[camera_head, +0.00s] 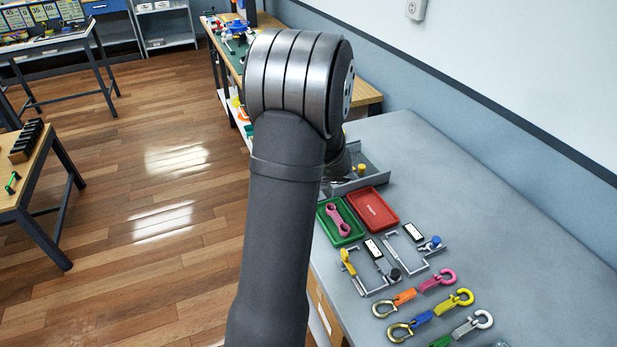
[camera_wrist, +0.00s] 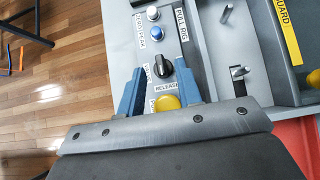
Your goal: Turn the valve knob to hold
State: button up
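The black valve knob (camera_wrist: 176,72) sits on the grey PULL RIG panel (camera_wrist: 196,38) in the wrist view. A yellow button (camera_wrist: 166,102) shows between the fingers, below the RELEASE label. In the head view my arm hides the gripper and the knob.
A white button (camera_wrist: 152,13) and a blue button (camera_wrist: 155,33) stand above the knob. A metal peg (camera_wrist: 238,72) rises to the right, beside a yellow GUARD label (camera_wrist: 288,30). In the head view, green (camera_head: 341,222) and red (camera_head: 373,208) trays lie on the bench near several hooks.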

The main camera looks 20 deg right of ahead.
jog(key=shift+x, duration=1.05)
grip_shut()
